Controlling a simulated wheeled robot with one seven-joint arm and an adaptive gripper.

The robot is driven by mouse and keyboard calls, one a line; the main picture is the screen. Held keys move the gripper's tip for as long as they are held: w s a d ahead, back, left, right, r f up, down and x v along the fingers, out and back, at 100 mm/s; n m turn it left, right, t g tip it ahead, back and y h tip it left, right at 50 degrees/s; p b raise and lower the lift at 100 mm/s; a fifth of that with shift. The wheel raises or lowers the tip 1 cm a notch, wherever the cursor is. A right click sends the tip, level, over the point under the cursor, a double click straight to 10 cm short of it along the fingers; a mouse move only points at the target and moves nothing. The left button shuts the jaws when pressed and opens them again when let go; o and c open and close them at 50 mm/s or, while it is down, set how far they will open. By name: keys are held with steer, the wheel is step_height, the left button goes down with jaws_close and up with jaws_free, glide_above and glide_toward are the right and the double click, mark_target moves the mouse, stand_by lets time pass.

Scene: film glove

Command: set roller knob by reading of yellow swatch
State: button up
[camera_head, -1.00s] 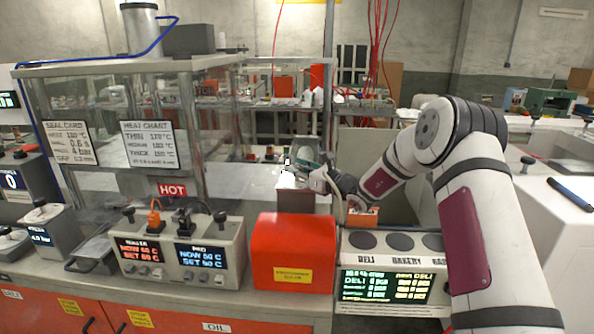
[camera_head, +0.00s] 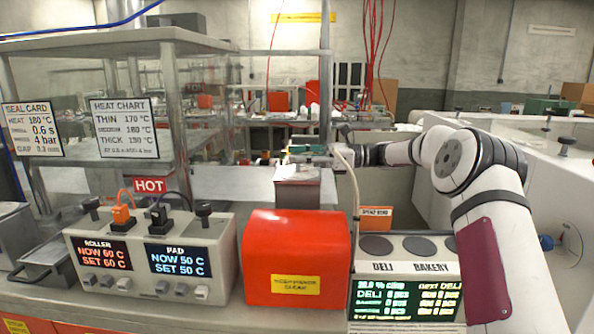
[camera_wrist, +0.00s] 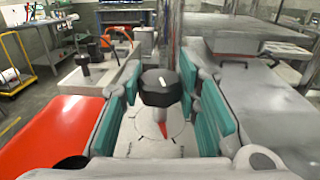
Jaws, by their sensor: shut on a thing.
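My gripper (camera_head: 306,151) is above a small metal box behind the red machine in the head view. In the wrist view, its teal finger pads (camera_wrist: 164,104) stand on both sides of a black knob (camera_wrist: 160,86) with a white mark, and it is shut on this knob. A red pointer (camera_wrist: 163,129) lies below the knob on a pale marked dial plate (camera_wrist: 150,143); its scale is unreadable. The controller (camera_head: 150,250) has a roller display (camera_head: 103,255) reading NOW 60 C, SET 60 C, and a pad display (camera_head: 180,260) reading 50 C. I cannot make out a yellow swatch.
A red machine (camera_head: 297,232) with a yellow label stands right of the controller. The heat chart (camera_head: 124,128) reads thin 170, medium 180, thick 190 °C. A deli and bakery scale (camera_head: 405,270) stands at right. A metal post (camera_head: 326,90) rises behind my gripper.

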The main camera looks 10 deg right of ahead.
steer(key=shift+f+n+g+b, duration=0.15)
steer(key=shift+n+g+b, duration=0.85)
steer(key=shift+g+b, duration=0.4)
steer(key=shift+g, duration=0.4)
steer(key=o, duration=1.2)
steer(key=shift+r, duration=0.2)
steer(key=shift+s+r+t+p, duration=0.1)
steer(key=shift+t+p, duration=0.5)
